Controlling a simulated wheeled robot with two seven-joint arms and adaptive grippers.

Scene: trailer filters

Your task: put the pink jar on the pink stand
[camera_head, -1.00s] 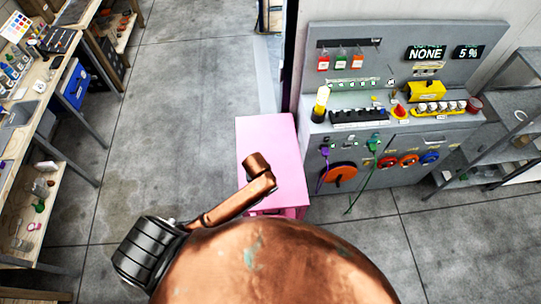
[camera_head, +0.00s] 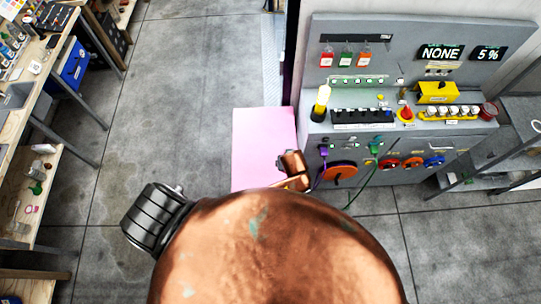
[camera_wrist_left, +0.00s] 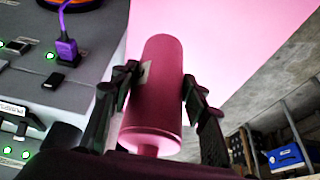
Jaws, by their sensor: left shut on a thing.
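The pink jar (camera_wrist_left: 155,105), a dark pink cylinder with a narrower end toward the camera, is in the left wrist view. My left gripper (camera_wrist_left: 160,73) is shut on it, one black finger on each side. The pink stand (camera_head: 260,142) shows its flat top in the middle of the head view; its lower part is hidden behind my copper body. In the left wrist view the stand (camera_wrist_left: 225,35) fills the area beyond the jar. I cannot tell whether the jar touches it. The jar is hidden in the head view. My right gripper is not in view.
A grey console (camera_head: 400,100) with cables, knobs and displays stands right beside the stand. A purple plug (camera_wrist_left: 66,48) on it is close to my left gripper. A workbench (camera_head: 45,75) is at the left, a metal shelf (camera_head: 510,150) at the right. Floor left of the stand is clear.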

